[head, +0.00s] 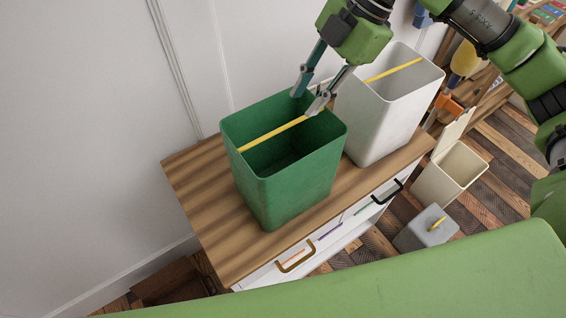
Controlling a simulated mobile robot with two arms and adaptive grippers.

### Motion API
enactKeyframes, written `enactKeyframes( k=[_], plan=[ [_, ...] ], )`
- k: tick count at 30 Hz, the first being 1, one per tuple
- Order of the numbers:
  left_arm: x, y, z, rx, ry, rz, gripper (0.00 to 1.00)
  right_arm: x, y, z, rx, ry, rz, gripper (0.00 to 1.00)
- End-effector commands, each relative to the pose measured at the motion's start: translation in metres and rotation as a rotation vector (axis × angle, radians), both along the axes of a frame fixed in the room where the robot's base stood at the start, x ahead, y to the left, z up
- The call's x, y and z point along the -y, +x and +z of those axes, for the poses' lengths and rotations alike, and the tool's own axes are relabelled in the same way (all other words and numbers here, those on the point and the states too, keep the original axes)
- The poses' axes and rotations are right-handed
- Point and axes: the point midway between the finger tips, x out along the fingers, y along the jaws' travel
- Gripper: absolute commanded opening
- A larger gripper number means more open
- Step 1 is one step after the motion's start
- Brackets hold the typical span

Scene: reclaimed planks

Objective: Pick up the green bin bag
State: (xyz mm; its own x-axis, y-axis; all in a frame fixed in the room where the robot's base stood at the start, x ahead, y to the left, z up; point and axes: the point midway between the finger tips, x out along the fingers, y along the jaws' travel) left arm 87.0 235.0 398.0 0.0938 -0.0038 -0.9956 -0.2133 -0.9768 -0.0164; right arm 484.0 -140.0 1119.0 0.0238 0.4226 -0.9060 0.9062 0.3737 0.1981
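A green bin (300,180) with an open top stands upright on a wooden-topped cabinet. A yellow bar (270,135) lies across its mouth like a handle; I cannot make out a separate bag in it. My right gripper (306,104) reaches down from above to the bin's far right rim. Its two fingers are apart, one at the far rim and one by the far end of the yellow bar. They hide that end of the bar, and I cannot tell whether they touch it. My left gripper is not in view.
A white bin (375,125) with a yellow bar stands close to the right of the green one. The wooden cabinet top (205,195) is bare at the left. A cream bin (450,178) and a grey box (426,230) stand on the plank floor. A wall is behind.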

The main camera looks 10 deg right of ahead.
Motion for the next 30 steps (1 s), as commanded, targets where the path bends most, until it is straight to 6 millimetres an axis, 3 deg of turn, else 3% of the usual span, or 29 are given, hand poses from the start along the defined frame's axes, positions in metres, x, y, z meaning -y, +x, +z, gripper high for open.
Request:
enactKeyframes(
  k=[6, 11, 19, 30],
  plan=[
    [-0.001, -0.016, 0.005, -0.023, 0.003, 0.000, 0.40, -0.012, 0.000, -0.024, -0.002, 0.001, 0.000, 0.26],
    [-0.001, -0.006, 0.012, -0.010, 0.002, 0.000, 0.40, -0.016, -0.001, -0.033, -0.002, -0.001, 0.000, 0.26],
    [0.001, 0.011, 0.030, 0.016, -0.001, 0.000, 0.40, -0.032, -0.004, -0.068, -0.002, 0.000, 0.000, 0.26],
    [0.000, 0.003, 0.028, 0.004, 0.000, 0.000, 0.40, -0.034, -0.004, -0.075, 0.001, 0.000, 0.000, 0.26]
  ],
)
